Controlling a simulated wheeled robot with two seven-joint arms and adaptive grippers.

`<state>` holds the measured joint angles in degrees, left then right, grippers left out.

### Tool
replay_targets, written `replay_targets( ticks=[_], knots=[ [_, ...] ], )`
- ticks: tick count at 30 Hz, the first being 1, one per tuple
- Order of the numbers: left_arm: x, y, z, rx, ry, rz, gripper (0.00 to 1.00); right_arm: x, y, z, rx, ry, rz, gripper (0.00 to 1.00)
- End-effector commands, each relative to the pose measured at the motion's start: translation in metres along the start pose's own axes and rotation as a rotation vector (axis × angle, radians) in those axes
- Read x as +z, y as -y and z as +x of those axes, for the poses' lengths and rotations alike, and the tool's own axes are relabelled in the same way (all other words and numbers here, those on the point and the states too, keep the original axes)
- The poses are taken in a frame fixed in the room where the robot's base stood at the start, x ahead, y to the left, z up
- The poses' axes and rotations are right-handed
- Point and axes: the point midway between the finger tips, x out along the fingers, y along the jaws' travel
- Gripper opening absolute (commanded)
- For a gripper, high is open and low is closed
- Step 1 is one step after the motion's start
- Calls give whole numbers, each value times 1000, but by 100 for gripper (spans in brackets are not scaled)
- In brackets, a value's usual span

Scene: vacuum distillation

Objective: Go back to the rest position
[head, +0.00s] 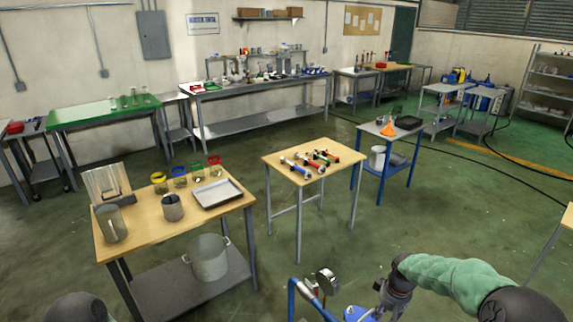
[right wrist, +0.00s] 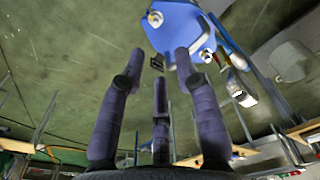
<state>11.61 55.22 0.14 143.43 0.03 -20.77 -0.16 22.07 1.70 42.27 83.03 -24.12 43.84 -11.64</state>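My right arm comes in at the lower right of the head view in a green sleeve. Its gripper (head: 388,298) hangs at the bottom edge, close to a blue piece of equipment (head: 358,314). In the right wrist view the right gripper's dark fingers (right wrist: 160,66) are spread apart with nothing between them. The blue equipment (right wrist: 180,28) shows beyond the fingertips there. A dark rounded part of my left arm shows at the lower left of the head view; the left gripper itself is out of view.
A pressure gauge (head: 327,281) on a blue pipe (head: 292,300) stands just left of my right gripper. A wooden table with jars and a tray (head: 216,193) is at left. A small table with coloured tools (head: 308,158) is ahead. Green floor (head: 440,200) is open at right.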

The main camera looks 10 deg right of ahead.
Motion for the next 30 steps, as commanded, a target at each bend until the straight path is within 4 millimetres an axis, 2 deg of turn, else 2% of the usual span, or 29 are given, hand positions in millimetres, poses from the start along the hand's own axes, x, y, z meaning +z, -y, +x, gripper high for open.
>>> replay_targets(
  ticks=[5,8,11,15,21,24,30],
  knots=[
    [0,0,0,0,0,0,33,2,47,43,-79,-6,-2,33],
    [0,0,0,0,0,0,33,8,89,76,-146,-12,12,33],
    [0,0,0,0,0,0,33,20,131,106,-207,-17,39,33],
    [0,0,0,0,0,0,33,47,186,140,-277,-10,92,33],
    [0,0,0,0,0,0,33,101,251,173,-336,20,186,33],
    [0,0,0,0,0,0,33,129,274,183,-345,36,230,33],
    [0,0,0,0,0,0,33,168,296,190,-339,56,289,33]
  ],
)
